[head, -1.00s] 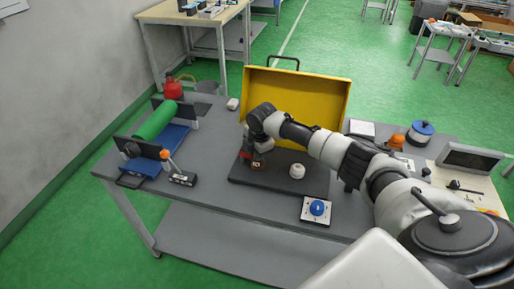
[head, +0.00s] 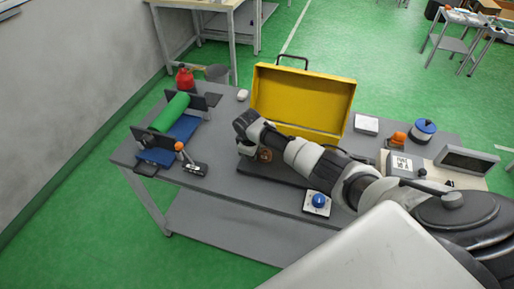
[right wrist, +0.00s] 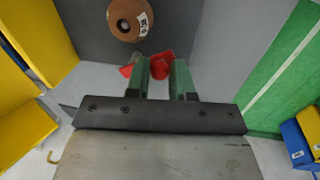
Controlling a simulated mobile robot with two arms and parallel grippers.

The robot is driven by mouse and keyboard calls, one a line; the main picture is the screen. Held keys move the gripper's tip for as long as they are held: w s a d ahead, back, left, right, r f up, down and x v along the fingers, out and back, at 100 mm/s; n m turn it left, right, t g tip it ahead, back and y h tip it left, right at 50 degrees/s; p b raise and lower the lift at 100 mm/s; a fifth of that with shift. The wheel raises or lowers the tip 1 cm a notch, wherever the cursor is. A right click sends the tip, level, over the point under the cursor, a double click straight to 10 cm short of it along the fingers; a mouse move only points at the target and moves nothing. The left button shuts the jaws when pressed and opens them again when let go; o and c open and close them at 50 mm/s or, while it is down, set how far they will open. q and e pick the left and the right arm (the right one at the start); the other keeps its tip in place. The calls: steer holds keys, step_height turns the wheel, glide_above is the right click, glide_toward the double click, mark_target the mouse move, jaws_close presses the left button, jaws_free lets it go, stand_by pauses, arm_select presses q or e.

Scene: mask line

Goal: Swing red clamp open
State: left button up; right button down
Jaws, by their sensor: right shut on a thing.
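The red clamp (right wrist: 162,67) shows in the right wrist view at the fingertips of my right gripper (right wrist: 161,77). The green fingers are shut on it, and part of it shows between and beside them. In the head view the clamp is hidden behind my right gripper and wrist (head: 246,145), which reach down to the left end of a dark base plate (head: 262,174). An orange-brown round piece with a white label (right wrist: 131,18) stands just beyond the fingers; it also shows in the head view (head: 265,156). My left gripper is in neither view.
A blue button box (head: 317,203) sits in front. A green roller (head: 171,112) in a stand and a small lever box (head: 194,168) are at left. A monitor (head: 467,160) is at right.

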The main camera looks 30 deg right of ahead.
steer(key=m, duration=0.1)
steer(key=a+m, duration=0.1)
steer(key=shift+w+a+m, duration=0.15)
steer(key=shift+w+m, duration=0.15)
steer(key=shift+w, duration=0.05)
steer(key=shift+w+a+m+g+b, duration=0.2)
steer(key=shift+w+a+m+g, duration=0.1)
steer(key=shift+m, duration=0.5)
steer(key=shift+w+a+m+g+b, duration=0.2)
steer(key=shift+w+m, duration=0.05)
steer(key=shift+m, duration=0.55)
steer(key=shift+r, duration=0.1)
steer(key=c, duration=1)
jaws_free()
steer(key=shift+a+r, duration=0.1)
steer(key=shift+r, duration=0.3)
steer(key=r, duration=0.3)
steer(key=a+r, duration=0.1)
steer(key=r, duration=0.2)
steer(key=a+r, duration=0.1)
steer(key=r, duration=0.2)
steer(key=shift+s+r, duration=0.1)
steer(key=shift+r, duration=0.25)
